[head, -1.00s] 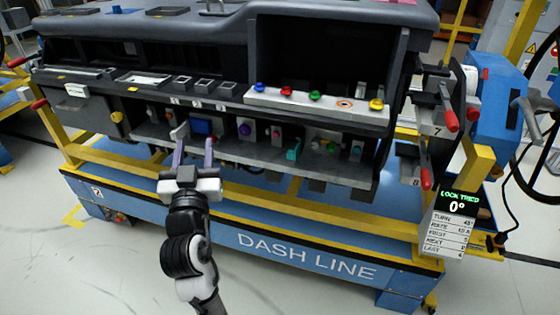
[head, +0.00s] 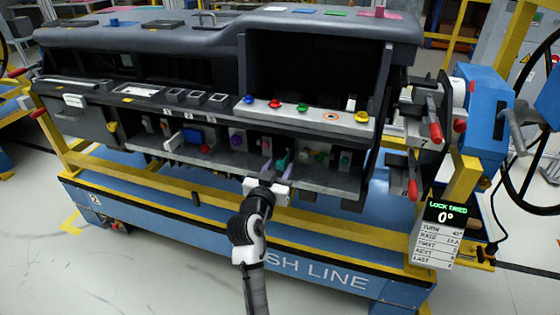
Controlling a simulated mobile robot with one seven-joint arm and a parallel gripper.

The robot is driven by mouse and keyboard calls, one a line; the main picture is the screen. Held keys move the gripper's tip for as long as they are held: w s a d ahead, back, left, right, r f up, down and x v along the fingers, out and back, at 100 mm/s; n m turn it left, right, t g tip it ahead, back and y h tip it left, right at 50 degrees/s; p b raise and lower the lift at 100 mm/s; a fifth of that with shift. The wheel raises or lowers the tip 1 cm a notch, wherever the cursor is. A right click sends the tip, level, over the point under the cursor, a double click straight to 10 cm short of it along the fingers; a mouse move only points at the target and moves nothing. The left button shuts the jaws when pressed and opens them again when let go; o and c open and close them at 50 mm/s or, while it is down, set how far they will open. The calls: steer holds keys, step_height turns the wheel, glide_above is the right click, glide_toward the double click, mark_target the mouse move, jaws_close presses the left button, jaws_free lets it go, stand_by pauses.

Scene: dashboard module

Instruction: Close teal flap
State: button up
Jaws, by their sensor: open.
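In the head view, a small teal flap (head: 281,158) sits in the lower open row of the grey dashboard module (head: 150,101), right of centre. It appears to stick out toward me, but its exact angle is too small to tell. My gripper (head: 278,171) is open, with its two pale purple fingers pointing up at the row. The fingertips are right at the teal flap, one to its lower left and one to its lower right. Whether they touch it cannot be told. Nothing is seen held between the fingers.
The lower ledge (head: 325,182) runs just under the row. A yellow rail (head: 180,187) and blue cart (head: 150,215) lie below. Red-handled clamps (head: 435,132) stand at the right.

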steer(key=shift+x, duration=1.05)
jaws_close()
